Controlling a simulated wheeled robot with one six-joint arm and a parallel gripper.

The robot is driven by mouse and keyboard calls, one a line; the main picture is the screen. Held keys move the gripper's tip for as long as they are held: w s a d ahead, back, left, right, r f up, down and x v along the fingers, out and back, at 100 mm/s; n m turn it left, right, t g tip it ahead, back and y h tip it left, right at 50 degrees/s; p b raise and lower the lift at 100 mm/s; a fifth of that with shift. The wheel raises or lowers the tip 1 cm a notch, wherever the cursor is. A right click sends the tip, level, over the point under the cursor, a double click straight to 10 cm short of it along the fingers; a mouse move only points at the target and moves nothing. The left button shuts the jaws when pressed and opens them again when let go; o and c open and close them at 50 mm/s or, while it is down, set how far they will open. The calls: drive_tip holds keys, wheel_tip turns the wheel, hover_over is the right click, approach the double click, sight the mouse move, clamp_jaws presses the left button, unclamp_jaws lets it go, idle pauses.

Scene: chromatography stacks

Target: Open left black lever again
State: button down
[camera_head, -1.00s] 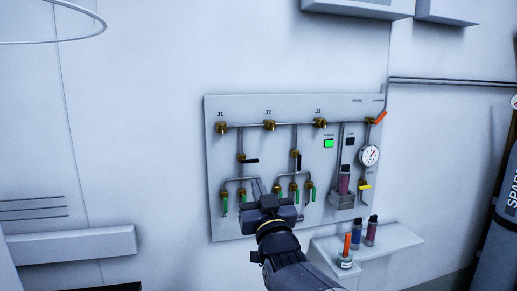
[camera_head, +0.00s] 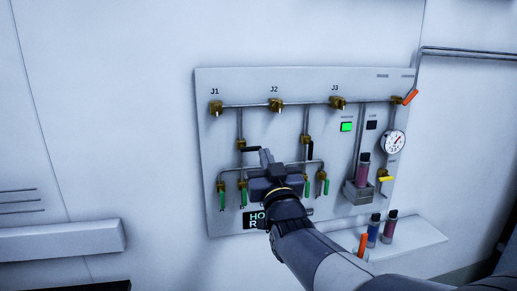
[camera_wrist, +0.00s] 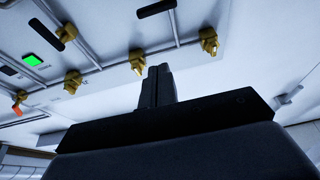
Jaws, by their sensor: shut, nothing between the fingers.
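The left black lever (camera_head: 250,149) sits on a brass valve (camera_head: 241,144) below J1. It lies about level, pointing right, across its upright pipe. It also shows at the top edge of the wrist view (camera_wrist: 155,9). The right black lever (camera_head: 310,150) points down along its pipe. My gripper (camera_head: 265,156) is shut and empty. In the head view its fingertips are just right of the left lever's free end; I cannot tell if they touch. In the wrist view the closed fingers (camera_wrist: 158,84) appear apart from that lever.
Green-handled valves (camera_head: 222,197) flank my gripper below, partly hidden by it. To the right are a lit green indicator (camera_head: 346,127), a gauge (camera_head: 394,143), a yellow lever (camera_head: 386,179) and an orange lever (camera_head: 410,97). A shelf (camera_head: 425,238) with bottles juts out at lower right.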

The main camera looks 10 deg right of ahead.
sight(257, 148)
drive_tip(key=shift+w+f+p, duration=0.2)
drive_tip(key=shift+w+p, duration=0.65)
drive_tip(key=shift+w, duration=1.5)
drive_tip(key=shift+w+f+p, duration=0.15)
drive_tip(key=shift+w+p, duration=0.65)
drive_tip(key=shift+w, duration=1.55)
drive_tip(key=shift+f+m+b, duration=0.15)
drive_tip(key=shift+m+b, duration=0.15)
drive_tip(key=shift+b, duration=0.1)
